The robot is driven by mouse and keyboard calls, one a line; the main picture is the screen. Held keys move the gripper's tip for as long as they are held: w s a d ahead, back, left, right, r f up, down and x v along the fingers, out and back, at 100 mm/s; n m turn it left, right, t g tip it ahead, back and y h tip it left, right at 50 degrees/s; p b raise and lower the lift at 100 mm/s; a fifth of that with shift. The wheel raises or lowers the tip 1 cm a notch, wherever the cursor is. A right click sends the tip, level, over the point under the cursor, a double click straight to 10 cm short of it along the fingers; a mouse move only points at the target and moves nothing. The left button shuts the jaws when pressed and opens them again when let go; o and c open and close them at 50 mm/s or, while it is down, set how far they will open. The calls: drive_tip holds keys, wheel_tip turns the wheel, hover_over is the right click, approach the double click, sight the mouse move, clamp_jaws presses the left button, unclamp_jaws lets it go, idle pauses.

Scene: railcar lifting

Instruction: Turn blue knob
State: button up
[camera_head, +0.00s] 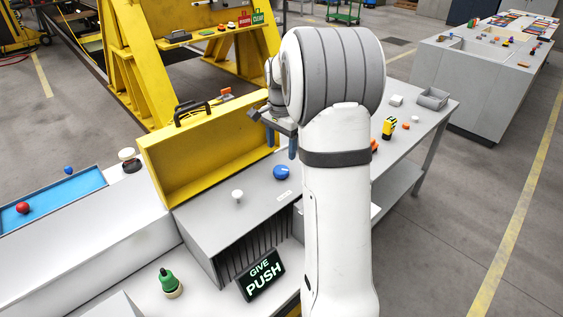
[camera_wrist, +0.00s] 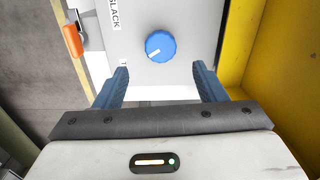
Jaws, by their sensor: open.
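The blue knob (camera_head: 281,172) is a round dial on the grey top of a box. In the wrist view the blue knob (camera_wrist: 160,46) has a white pointer mark at its lower left and lies beyond the fingertips, centred between them. My gripper (camera_wrist: 158,78) is open and empty, with its two blue fingers apart and not touching the knob. In the head view my gripper (camera_head: 281,141) is above and behind the knob, partly hidden by my arm. Part of a label reading "SLACK" (camera_wrist: 114,14) shows left of the knob.
An open yellow toolbox or lid (camera_head: 210,160) stands behind the grey box (camera_head: 255,215), and its yellow wall (camera_wrist: 285,80) is close at right in the wrist view. A white knob (camera_head: 238,194) and a "GIVE PUSH" sign (camera_head: 262,276) are nearby. An orange object (camera_wrist: 73,40) lies at left.

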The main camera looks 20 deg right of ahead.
sight(281, 170)
drive_tip(key=n+p, duration=0.1)
drive_tip(key=n, duration=0.6)
drive_tip(key=shift+s+r, duration=0.1)
drive_tip(key=shift+r, duration=0.05)
drive_tip(key=n+p, duration=0.1)
drive_tip(key=n, duration=0.4)
drive_tip(key=shift+n, duration=0.3)
drive_tip(key=shift+f+p, duration=0.65)
drive_tip(key=shift+f, duration=3.35)
drive_tip(key=shift+c, duration=0.6)
drive_tip(key=c, duration=0.9)
drive_tip(key=shift+m, duration=0.4)
drive_tip(key=shift+m+b, duration=0.65)
drive_tip(key=shift+m, duration=0.25)
drive_tip(key=shift+a+m+b, duration=0.1)
drive_tip(key=shift+m+b, duration=0.45)
drive_tip(key=shift+m, duration=1.25)
